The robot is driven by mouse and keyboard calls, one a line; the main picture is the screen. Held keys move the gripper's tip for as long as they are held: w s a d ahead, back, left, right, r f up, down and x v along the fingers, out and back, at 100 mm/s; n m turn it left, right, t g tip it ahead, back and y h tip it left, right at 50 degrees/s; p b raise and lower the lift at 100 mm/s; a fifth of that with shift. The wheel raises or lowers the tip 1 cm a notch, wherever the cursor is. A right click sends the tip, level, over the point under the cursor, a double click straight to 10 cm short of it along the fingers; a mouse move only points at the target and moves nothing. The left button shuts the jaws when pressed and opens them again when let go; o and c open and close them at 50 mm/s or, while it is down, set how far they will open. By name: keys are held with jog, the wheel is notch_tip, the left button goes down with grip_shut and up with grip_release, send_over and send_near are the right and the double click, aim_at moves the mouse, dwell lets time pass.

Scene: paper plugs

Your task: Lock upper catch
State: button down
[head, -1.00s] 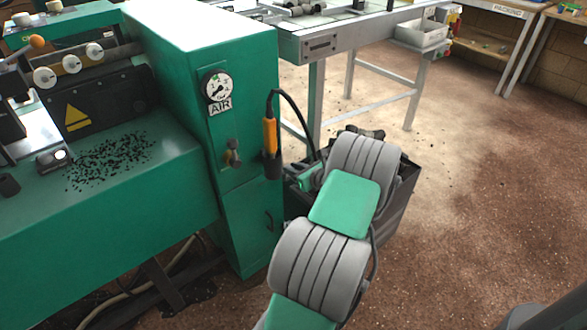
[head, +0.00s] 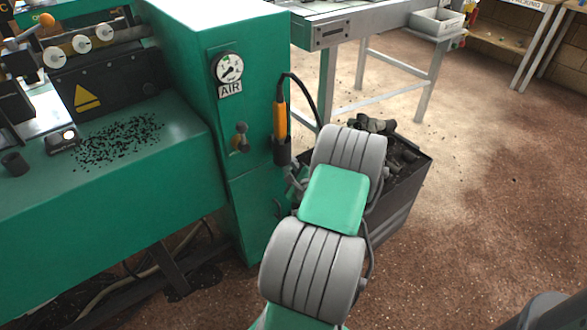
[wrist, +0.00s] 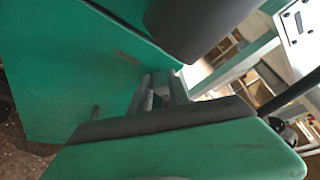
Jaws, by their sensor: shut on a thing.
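My gripper (head: 294,184) is at the right edge of the green cabinet (head: 190,60), just below the dark holster with an orange-handled tool (head: 280,122). In the wrist view its narrow grey fingers (wrist: 160,92) reach the cabinet's edge and are shut on a small part there, apparently the upper catch. The catch itself is hidden by the fingers, so its angle cannot be told. A small dark catch (head: 279,207) shows lower on the cabinet front. It seems to show also as a short peg in the wrist view (wrist: 96,112).
A pressure gauge (head: 228,68) and a brass valve with a dark lever (head: 240,138) are on the cabinet, left of the holster. The dark holster (wrist: 195,25) hangs close above my fingers. A dark bin of scraps (head: 408,190) stands right behind my arm. Open floor lies right.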

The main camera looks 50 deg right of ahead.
jog(key=f+n+h+b, duration=0.1)
jog(key=n+b, duration=0.1)
jog(key=b, duration=0.2)
jog(key=a+f+n+t+h+b, duration=0.1)
jog(key=f+n+b, duration=0.1)
jog(key=b, duration=0.3)
jog(key=f+n+b, duration=0.2)
jog(key=b, duration=0.3)
jog(key=shift+w+a+t+h, duration=0.15)
jog(key=shift+a+t+h, duration=0.15)
jog(key=shift+h, duration=0.1)
jog(key=shift+n, duration=0.4)
jog(key=shift+r, duration=0.1)
jog(key=c, duration=1.2)
grip_release()
jog(key=shift+c, duration=0.2)
